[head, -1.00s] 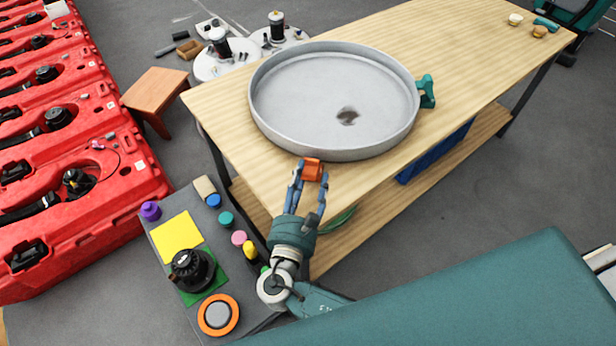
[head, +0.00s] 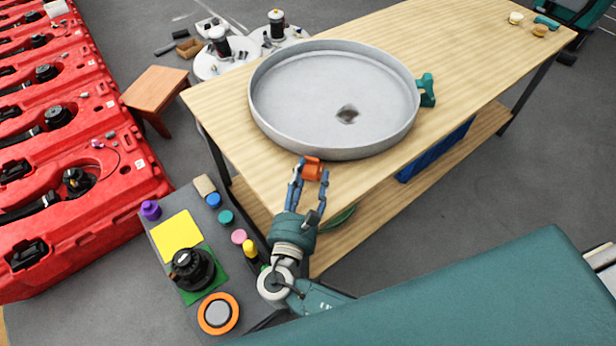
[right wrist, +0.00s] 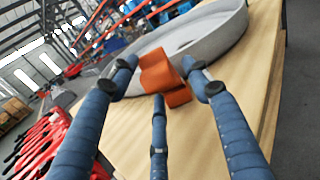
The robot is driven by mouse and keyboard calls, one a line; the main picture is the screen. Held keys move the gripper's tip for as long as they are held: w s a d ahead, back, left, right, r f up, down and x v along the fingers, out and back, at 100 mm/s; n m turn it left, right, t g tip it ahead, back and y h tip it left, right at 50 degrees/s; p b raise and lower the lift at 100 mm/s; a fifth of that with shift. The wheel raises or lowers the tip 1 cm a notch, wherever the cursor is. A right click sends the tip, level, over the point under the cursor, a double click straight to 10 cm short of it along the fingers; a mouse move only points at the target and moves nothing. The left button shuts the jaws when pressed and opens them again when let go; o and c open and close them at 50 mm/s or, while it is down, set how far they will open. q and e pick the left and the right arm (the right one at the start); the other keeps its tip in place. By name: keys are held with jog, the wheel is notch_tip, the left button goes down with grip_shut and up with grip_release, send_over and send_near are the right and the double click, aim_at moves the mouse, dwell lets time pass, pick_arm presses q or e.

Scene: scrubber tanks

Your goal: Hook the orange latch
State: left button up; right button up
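The orange latch (head: 312,167) sits at the near edge of a round grey pan-like tank part (head: 290,88) on the wooden table. In the right wrist view the latch (right wrist: 162,76) is a bent orange piece in front of the grey rim (right wrist: 225,28). My right gripper (head: 311,178) is at the latch, its fingers spread to either side of it. The right wrist view shows the open fingers (right wrist: 160,72) with a third finger below; whether any touches the latch is unclear. My left gripper is not in view.
A teal latch (head: 427,91) is on the tank part's right side. A dark panel with knobs (head: 200,255) stands left of my right arm. Red cases (head: 70,150) line the far left.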

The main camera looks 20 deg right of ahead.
jog(key=shift+s, duration=0.1)
jog(key=v, duration=1.2)
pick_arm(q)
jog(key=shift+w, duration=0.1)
